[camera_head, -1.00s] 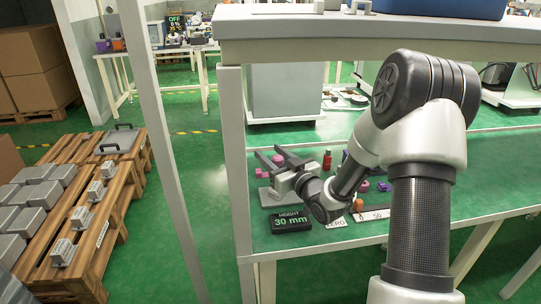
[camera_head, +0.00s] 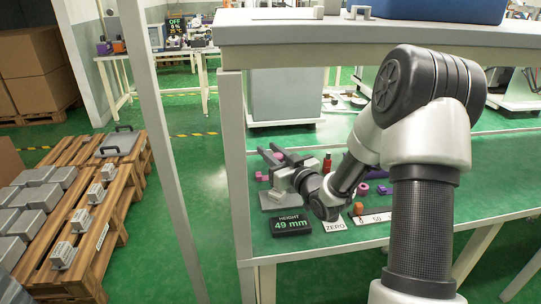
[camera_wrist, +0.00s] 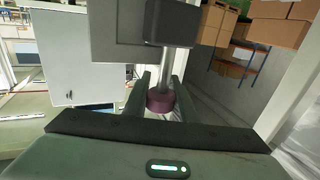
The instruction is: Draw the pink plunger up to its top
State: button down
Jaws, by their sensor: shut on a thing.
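The pink plunger shows in the wrist view as a dark pink round knob (camera_wrist: 160,102) between my two fingers, with a grey metal rod behind it leading to a dark block (camera_wrist: 172,22). My gripper (camera_wrist: 158,97) is shut on the knob. In the head view my gripper (camera_head: 279,155) reaches left over the green bench, above a grey base plate (camera_head: 272,199); the plunger is mostly hidden there by my fingers and wrist.
A red bottle (camera_head: 327,164) stands just right of my gripper. Purple and orange small parts (camera_head: 359,208), a ZERO label (camera_head: 335,225) and a marked strip lie to the right. A shelf (camera_head: 370,35) overhangs the bench, and a post (camera_head: 236,160) stands at its left.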

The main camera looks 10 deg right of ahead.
jog(key=c, duration=1.5)
grip_release()
jog(key=shift+r, duration=0.2)
jog(key=shift+o, duration=0.2)
jog(key=p+v, duration=0.1)
jog(key=v, duration=1.6)
jog(key=shift+s+p, duration=0.2)
jog(key=shift+p, duration=0.15)
jog(key=shift+d, duration=0.15)
